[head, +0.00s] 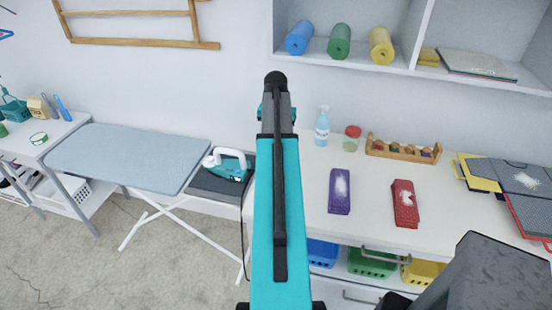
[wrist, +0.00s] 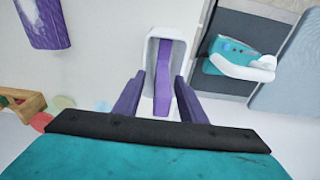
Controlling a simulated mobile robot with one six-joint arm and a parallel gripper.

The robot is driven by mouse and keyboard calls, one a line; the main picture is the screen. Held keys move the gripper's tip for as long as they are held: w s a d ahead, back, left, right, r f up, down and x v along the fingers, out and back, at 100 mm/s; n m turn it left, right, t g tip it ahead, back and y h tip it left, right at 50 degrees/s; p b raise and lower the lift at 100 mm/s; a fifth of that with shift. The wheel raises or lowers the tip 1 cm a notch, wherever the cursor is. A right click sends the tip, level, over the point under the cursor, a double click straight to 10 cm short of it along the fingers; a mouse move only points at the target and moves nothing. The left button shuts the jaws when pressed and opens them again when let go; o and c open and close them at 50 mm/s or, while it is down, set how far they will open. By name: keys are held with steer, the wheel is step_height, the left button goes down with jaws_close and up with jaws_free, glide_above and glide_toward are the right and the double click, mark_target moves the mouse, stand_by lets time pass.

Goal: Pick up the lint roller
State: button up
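A white, rounded piece with a purple strip down its middle, which looks like the lint roller (wrist: 163,75), lies on the white table in the wrist view. My gripper (wrist: 158,84) is open. Its two purple fingers stand to either side of the purple strip, with gaps visible on both sides. I cannot tell how far above the table the fingertips are. The near end of the strip runs down towards the dark gripper body. In the head view my teal arm hides the roller and my fingertips.
The iron (head: 228,167) stands left of my arm, beside the ironing board (head: 130,155). On the white table (head: 375,175) are a spray bottle (head: 322,128), a jar (head: 352,138), a wooden rack (head: 400,150), a purple folded item (head: 339,192) and a red one (head: 405,205). A shelf (head: 400,70) hangs above.

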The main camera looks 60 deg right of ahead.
jaws_close()
stand_by(0.5)
step_height(320, 180, up, 18)
steer(key=p, duration=0.3)
steer(key=shift+p, duration=0.35)
stand_by(0.7)
steer(key=shift+w, duration=0.1)
